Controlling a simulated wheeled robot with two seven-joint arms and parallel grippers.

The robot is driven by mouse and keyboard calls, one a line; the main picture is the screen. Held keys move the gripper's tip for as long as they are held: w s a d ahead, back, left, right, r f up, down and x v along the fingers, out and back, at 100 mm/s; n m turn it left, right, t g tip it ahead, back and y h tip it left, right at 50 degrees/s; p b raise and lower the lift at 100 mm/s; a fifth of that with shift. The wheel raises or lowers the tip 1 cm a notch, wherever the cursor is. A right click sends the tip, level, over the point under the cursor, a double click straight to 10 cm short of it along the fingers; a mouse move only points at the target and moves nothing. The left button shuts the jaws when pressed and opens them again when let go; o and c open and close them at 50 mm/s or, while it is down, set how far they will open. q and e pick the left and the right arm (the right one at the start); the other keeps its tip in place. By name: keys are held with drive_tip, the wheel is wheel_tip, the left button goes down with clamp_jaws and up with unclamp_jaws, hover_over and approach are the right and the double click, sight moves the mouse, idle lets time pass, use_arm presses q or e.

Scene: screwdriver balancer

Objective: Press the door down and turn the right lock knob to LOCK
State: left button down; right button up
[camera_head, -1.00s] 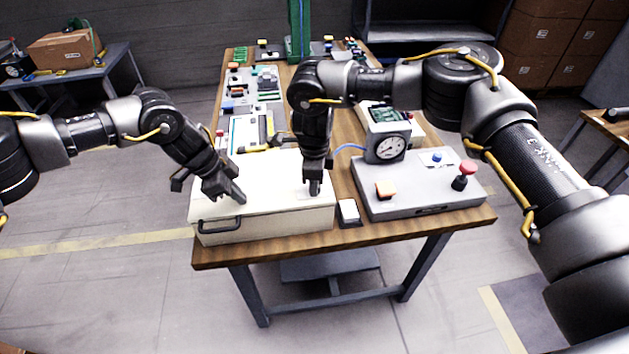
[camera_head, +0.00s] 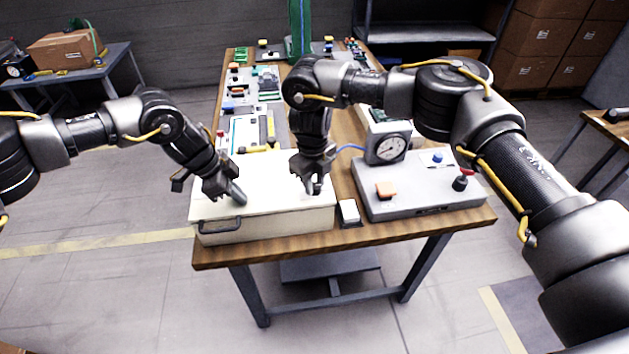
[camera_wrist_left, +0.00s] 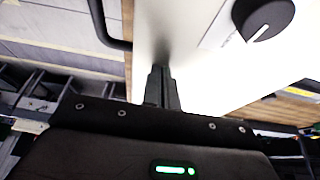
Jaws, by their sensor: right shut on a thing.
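The door is the pale cream lid (camera_head: 265,195) of a box at the front of the table, with a dark handle (camera_head: 220,225) at its front left. The lid looks flat on the box. My left gripper (camera_head: 240,198) is shut, fingertips on the lid behind the handle; the left wrist view shows its fingers (camera_wrist_left: 161,88) together and empty. A black knob with a white line (camera_wrist_left: 264,16) shows in that view. My right gripper (camera_head: 314,189) points down at the lid's right side, shut around the right lock knob, which its fingers mostly hide. The LOCK marking is not readable.
A grey unit (camera_head: 420,198) with a dial gauge (camera_head: 388,148) and buttons stands right of the box. A small white-topped switch (camera_head: 349,211) sits between them. Trays and parts (camera_head: 260,85) fill the back of the table.

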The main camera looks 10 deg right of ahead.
use_arm(q)
drive_tip(key=shift+a+f, duration=0.15)
drive_tip(key=shift+f, duration=0.1)
use_arm(e)
drive_tip(key=shift+s, duration=0.15)
use_arm(q)
drive_tip(key=shift+s+r, duration=0.1)
use_arm(e)
drive_tip(key=o, duration=1)
drive_tip(key=shift+r, duration=0.1)
drive_tip(key=shift+r, duration=0.3)
drive_tip(key=r, duration=1.1)
drive_tip(key=shift+s+a+r, duration=0.1)
drive_tip(key=shift+s+a, duration=0.05)
drive_tip(key=shift+a, duration=0.1)
